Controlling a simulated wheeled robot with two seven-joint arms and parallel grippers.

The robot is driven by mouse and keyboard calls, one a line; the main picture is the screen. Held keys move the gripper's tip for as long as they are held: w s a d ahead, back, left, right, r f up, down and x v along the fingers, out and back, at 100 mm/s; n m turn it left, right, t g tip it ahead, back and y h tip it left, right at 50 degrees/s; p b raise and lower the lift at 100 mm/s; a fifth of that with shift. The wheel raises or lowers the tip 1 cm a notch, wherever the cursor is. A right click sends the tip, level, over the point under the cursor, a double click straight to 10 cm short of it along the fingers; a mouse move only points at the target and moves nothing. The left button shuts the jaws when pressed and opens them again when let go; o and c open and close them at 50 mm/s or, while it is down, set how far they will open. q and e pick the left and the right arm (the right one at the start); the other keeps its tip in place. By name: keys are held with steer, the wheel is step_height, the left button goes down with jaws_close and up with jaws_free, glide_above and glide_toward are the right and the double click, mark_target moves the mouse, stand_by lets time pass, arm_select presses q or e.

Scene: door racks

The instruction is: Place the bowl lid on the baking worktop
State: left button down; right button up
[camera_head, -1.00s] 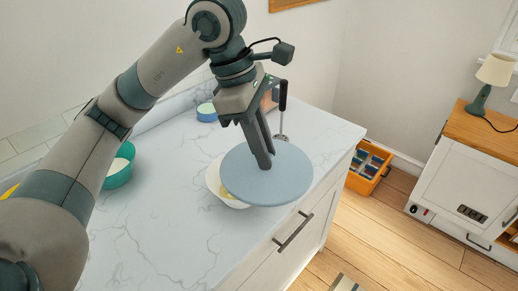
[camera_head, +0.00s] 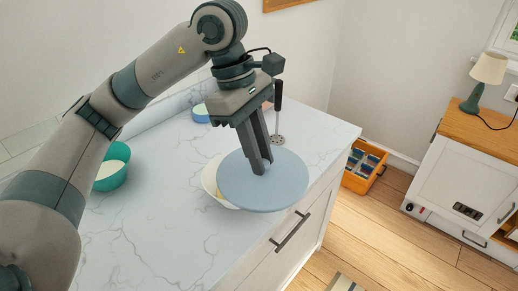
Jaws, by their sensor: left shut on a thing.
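The bowl lid (camera_head: 265,189) is a round, flat, light blue disc. My left gripper (camera_head: 261,170) points down and is shut on it near its middle. The lid is over a white bowl (camera_head: 212,181), covering most of it; only the bowl's left and lower-left rim shows. I cannot tell whether lid and bowl touch. The baking worktop (camera_head: 160,228) is white marble with grey veins, under the bowl and lid near its right edge. My right gripper is not in view.
A teal bowl (camera_head: 111,174) with pale contents stands at the left of the worktop. A small blue-rimmed dish (camera_head: 200,113) is at the back. A utensil with a black handle (camera_head: 278,96) stands behind the gripper. The worktop's front left is clear. An orange crate (camera_head: 364,168) is on the floor.

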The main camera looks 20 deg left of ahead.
mark_target(250, 167)
arm_select(q)
steer(key=m, duration=0.1)
steer(key=f+m, duration=0.1)
steer(key=m, duration=0.1)
steer(key=m+g, duration=0.1)
steer(key=shift+a+f+m+y, duration=0.15)
steer(key=shift+f+m+y, duration=0.15)
steer(key=shift+f+m, duration=0.1)
steer(key=m, duration=0.1)
steer(key=f+m+g, duration=0.1)
steer(key=m, duration=0.1)
steer(key=shift+w+a+f+y, duration=0.1)
steer(key=shift+a+f+y, duration=0.05)
steer(key=shift+a+y, duration=0.15)
steer(key=m, duration=0.1)
steer(key=a+f+m, duration=0.1)
steer(key=m, duration=0.1)
steer(key=m+y, duration=0.1)
steer(key=m, duration=0.1)
steer(key=shift+a+f+g, duration=0.2)
steer(key=shift+f+g, duration=0.1)
steer(key=shift+f, duration=0.05)
steer(key=shift+w+a+f+m+y, duration=0.1)
steer(key=shift+a+f+m+y, duration=0.25)
steer(key=shift+m, duration=0.5)
steer(key=shift+w+a+f+m+y, duration=0.1)
steer(key=shift+a+f+m+y, duration=0.25)
steer(key=shift+m, duration=0.5)
